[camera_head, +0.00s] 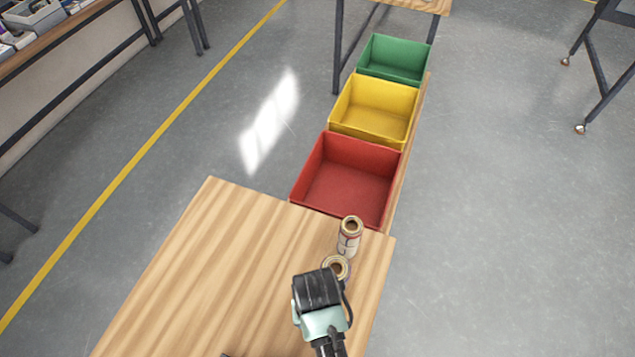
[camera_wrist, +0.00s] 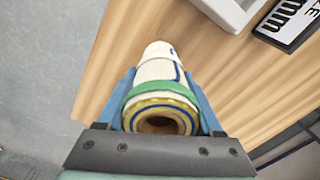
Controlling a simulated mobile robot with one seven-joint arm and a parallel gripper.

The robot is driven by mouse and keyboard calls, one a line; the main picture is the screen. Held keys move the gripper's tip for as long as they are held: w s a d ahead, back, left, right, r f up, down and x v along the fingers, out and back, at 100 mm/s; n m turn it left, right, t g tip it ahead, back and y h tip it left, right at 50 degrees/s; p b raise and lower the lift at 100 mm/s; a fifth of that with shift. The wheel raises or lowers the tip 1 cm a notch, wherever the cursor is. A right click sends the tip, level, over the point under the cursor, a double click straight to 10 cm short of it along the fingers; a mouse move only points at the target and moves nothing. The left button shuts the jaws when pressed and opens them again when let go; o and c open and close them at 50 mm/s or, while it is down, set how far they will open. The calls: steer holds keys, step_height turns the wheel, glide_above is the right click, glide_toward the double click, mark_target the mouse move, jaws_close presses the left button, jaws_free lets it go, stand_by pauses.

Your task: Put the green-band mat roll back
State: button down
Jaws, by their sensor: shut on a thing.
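The green-band mat roll (camera_wrist: 163,95) is white with blue lines, a green band and a gold-rimmed hollow end facing the wrist camera. My gripper (camera_wrist: 163,88) has its blue fingers closed on both sides of it. In the head view my gripper (camera_head: 318,290) is over the near right part of the wooden table, and a roll's open end (camera_head: 337,266) shows just beyond it. Whether the held roll touches the table cannot be told. A second pale roll (camera_head: 348,241) with reddish marks stands upright just behind, by the table's far right corner.
The wooden table (camera_head: 240,240) is clear to the left. Red (camera_head: 345,185), yellow (camera_head: 375,110) and green (camera_head: 395,60) open bins line up beyond its far edge. In the wrist view a pale frame (camera_wrist: 232,12) and a black panel (camera_wrist: 288,22) lie at the upper right.

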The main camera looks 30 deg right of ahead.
steer(key=shift+f, duration=1.95)
steer(key=shift+f, duration=0.15)
steer(key=shift+c, duration=0.2)
jaws_free()
step_height(320, 180, up, 12)
steer(key=shift+r, duration=0.15)
